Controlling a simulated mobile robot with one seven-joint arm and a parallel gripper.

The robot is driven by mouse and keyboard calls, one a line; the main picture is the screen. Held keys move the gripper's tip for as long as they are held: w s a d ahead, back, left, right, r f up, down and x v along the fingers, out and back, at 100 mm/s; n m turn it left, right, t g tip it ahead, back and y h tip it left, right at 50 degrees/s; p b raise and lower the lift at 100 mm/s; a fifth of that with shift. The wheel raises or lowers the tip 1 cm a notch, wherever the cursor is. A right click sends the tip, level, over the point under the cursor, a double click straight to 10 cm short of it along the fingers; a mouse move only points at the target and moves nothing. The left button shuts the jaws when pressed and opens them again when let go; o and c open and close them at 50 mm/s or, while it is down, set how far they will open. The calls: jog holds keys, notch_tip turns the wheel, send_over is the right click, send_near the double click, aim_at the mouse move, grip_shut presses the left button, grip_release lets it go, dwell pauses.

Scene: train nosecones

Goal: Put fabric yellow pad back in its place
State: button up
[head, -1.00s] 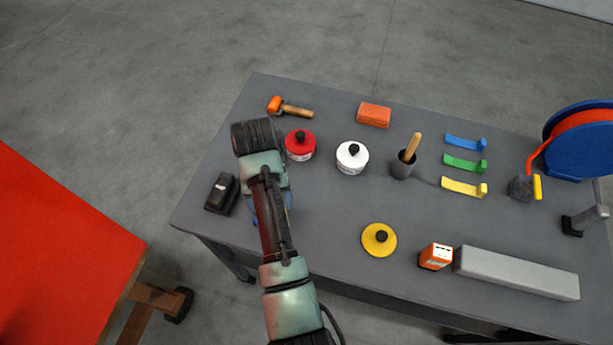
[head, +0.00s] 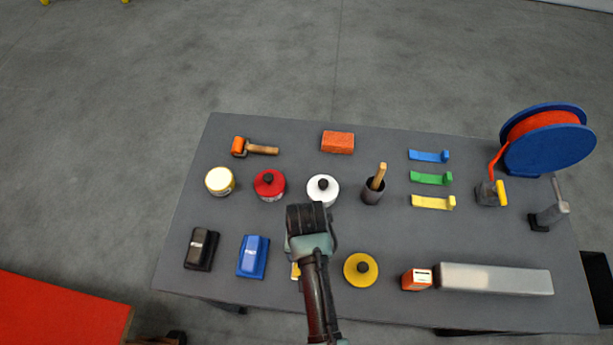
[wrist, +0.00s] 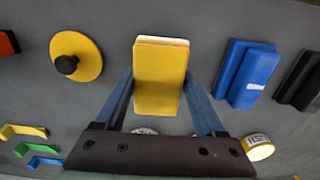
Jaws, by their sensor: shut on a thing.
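The fabric yellow pad (wrist: 160,80) is a yellow block with a pale far edge, held between the two fingers of my gripper (wrist: 160,92) in the wrist view. In the head view only a small yellow sliver of the pad (head: 295,271) shows beside my arm; the rest is hidden. My gripper is over the front part of the table, between a blue block (head: 253,257) on its left and a yellow disc with a black knob (head: 361,269) on its right. I cannot tell whether the pad touches the table.
A black block (head: 201,250) lies left of the blue one. Behind stand a pale-lidded yellow tin (head: 219,181), a red pot (head: 269,184) and a white pot (head: 322,189). An orange-white box (head: 417,279) and a grey bar (head: 497,279) lie at the front right.

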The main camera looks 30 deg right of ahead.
jog(key=shift+f, duration=1.7)
jog(key=shift+f, duration=0.2)
jog(key=o, duration=1.3)
jog(key=shift+r, duration=0.1)
notch_tip(320, 180, up, 12)
jog(key=shift+r, duration=0.15)
